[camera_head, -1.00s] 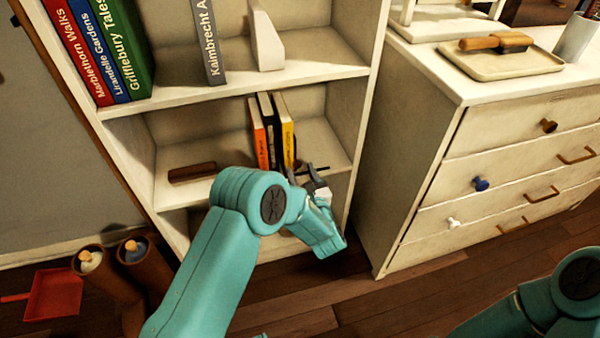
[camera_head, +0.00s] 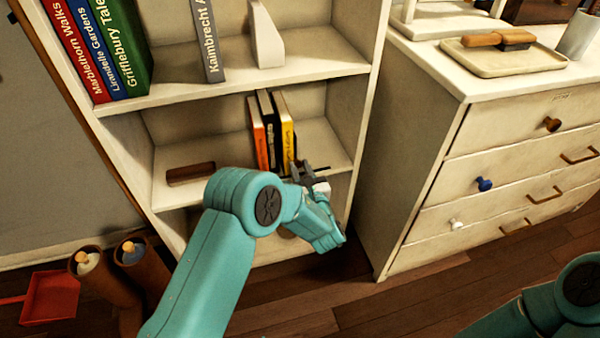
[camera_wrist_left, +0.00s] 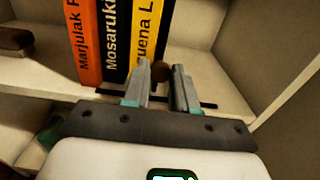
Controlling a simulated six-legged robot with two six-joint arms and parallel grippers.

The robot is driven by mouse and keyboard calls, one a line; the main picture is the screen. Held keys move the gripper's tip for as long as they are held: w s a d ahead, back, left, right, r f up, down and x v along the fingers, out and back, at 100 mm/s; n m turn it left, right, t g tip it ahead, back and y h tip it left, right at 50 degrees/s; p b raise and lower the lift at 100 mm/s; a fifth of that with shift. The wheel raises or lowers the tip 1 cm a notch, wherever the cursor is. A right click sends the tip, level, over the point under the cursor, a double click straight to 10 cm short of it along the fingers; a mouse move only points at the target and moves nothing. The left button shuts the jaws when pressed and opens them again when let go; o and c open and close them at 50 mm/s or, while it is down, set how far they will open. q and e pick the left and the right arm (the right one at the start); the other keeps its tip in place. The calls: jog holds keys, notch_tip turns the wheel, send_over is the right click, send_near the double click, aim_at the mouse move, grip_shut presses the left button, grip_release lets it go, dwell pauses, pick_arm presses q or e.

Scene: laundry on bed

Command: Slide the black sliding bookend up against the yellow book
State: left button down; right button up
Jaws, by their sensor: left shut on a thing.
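The yellow book (camera_head: 288,137) stands at the right end of a short row on the middle shelf, and it also shows in the left wrist view (camera_wrist_left: 147,38). My left gripper (camera_head: 312,172) is at the shelf's front edge, just right of the yellow book's foot. In the left wrist view its fingers (camera_wrist_left: 162,88) are closed around a small brown knob (camera_wrist_left: 160,71), apparently part of the black sliding bookend. The rest of the bookend is mostly hidden by the fingers, so I cannot tell whether it touches the book. My right gripper is out of view.
A thin black strip (camera_wrist_left: 208,104) runs along the shelf front. Orange (camera_head: 260,140) and black books (camera_head: 268,125) stand left of the yellow one. A brown block (camera_head: 190,174) lies farther left. The shelf's side wall (camera_head: 345,115) is to the right, beside a white dresser (camera_head: 425,170).

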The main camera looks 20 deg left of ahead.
pick_arm(q)
jog(key=c, duration=0.9)
grip_release()
jog(key=shift+s+d, duration=0.1)
jog(key=p+v, duration=0.3)
jog(key=v, duration=1.3)
